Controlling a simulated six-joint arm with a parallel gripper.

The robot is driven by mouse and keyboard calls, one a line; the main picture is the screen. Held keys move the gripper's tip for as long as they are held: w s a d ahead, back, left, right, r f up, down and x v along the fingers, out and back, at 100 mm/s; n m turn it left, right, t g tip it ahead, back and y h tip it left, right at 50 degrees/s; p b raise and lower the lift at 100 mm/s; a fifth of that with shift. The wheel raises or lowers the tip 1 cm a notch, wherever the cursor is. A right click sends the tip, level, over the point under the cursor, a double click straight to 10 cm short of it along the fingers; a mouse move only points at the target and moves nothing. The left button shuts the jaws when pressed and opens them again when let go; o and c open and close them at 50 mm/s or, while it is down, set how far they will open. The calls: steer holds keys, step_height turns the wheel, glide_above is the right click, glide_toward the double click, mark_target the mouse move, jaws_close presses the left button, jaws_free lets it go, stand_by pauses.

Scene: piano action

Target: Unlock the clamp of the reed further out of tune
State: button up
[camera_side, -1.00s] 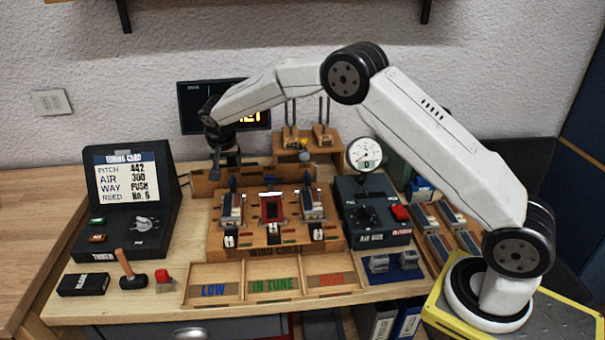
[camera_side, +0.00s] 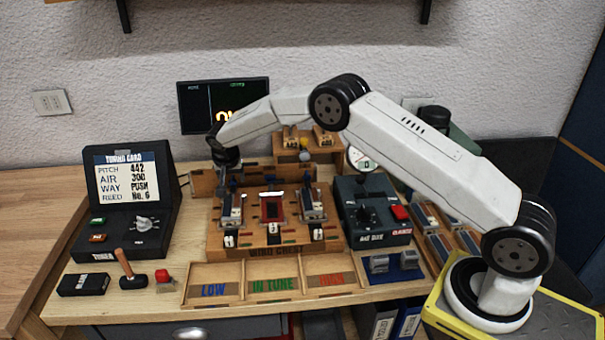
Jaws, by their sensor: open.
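The wooden wind chest (camera_side: 262,245) stands mid-table and carries three reed stations in a row. The left reed (camera_side: 231,210) and right reed (camera_side: 313,206) are pale and blue-grey; the middle station (camera_side: 272,210) is red. Small white-fronted clamps stand in front: left clamp (camera_side: 229,240), middle clamp (camera_side: 274,237) and right clamp (camera_side: 317,233). My gripper (camera_side: 228,170) hangs at the rear left of the chest, above and behind the left reed. It is dark and small here, holding nothing that I can make out. Whether it touches the left reed's rear parts cannot be told.
A tuner (camera_side: 130,205) with a tuning card stands left. A monitor (camera_side: 222,108) is behind, partly covered by my arm. The air box (camera_side: 372,215) stands right of the chest. Trays marked LOW, IN TUNE (camera_side: 272,285) and a red-lettered one lie in front, empty.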

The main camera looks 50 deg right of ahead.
jaws_close()
steer(key=shift+n, duration=0.5)
steer(key=shift+s+d+n+t+y, duration=0.1)
steer(key=shift+n+t+y, duration=0.45)
steer(key=shift+n, duration=1.15)
steer(key=n+y, duration=0.1)
steer(key=n, duration=0.1)
steer(key=n+y, duration=0.1)
steer(key=n, duration=0.1)
steer(key=shift+d+n, duration=0.2)
steer(key=shift+n, duration=0.1)
steer(key=n+y, duration=0.2)
steer(key=n, duration=0.3)
steer(key=shift+d, duration=0.1)
steer(key=shift+d+n+g+y, duration=0.1)
steer(key=shift+n+g+y, duration=0.5)
steer(key=shift+n, duration=1.4)
